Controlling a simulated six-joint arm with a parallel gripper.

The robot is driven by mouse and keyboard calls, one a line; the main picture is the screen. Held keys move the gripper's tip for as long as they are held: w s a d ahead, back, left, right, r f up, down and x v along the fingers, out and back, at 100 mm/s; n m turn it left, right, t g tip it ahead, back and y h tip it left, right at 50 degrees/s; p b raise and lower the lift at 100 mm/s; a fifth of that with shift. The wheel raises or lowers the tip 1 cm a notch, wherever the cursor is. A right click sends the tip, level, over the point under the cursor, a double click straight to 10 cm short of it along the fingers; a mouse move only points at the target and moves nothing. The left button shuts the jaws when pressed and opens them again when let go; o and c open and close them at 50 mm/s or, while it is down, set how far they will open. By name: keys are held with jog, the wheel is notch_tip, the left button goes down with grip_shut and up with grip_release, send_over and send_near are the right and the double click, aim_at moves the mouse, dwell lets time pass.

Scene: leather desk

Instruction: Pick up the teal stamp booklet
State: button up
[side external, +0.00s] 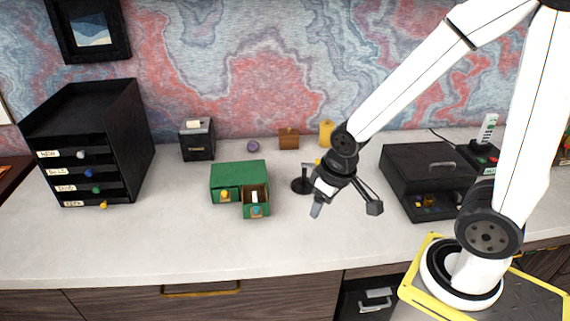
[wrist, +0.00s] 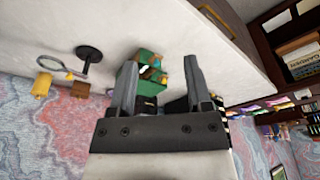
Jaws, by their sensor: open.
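I cannot clearly make out a teal stamp booklet in either view. The small green drawer box (side external: 238,174) stands mid-desk in the side view. Its right drawer (side external: 257,211) is pulled out and holds something white (side external: 255,197); the left drawer is shut. My gripper (side external: 345,208) is open and empty above the desk, to the right of the green box and apart from it. In the wrist view the green box (wrist: 147,87) shows beyond the spread fingers (wrist: 160,72), partly hidden by them, with small teal and orange patches on it.
A black labelled drawer tower (side external: 98,135) stands at left. A black box (side external: 428,170) with small coloured items in its open front stands at right. A round-based black stand (side external: 302,185) is close behind my gripper. The desk's front left is clear.

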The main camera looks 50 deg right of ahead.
dwell(0.7)
jog(key=m+h, duration=0.3)
jog(key=m, duration=0.6)
send_over(255, 197)
jog(key=s+a, duration=0.2)
jog(key=shift+t, duration=0.4)
jog(key=f, duration=1.5)
jog(key=shift+w+d, duration=0.15)
jog(key=shift+w, duration=0.05)
jog(key=shift+x, duration=1.2)
jog(key=shift+f, duration=0.15)
jog(key=shift+x, duration=2.45)
jog(key=shift+s, duration=0.1)
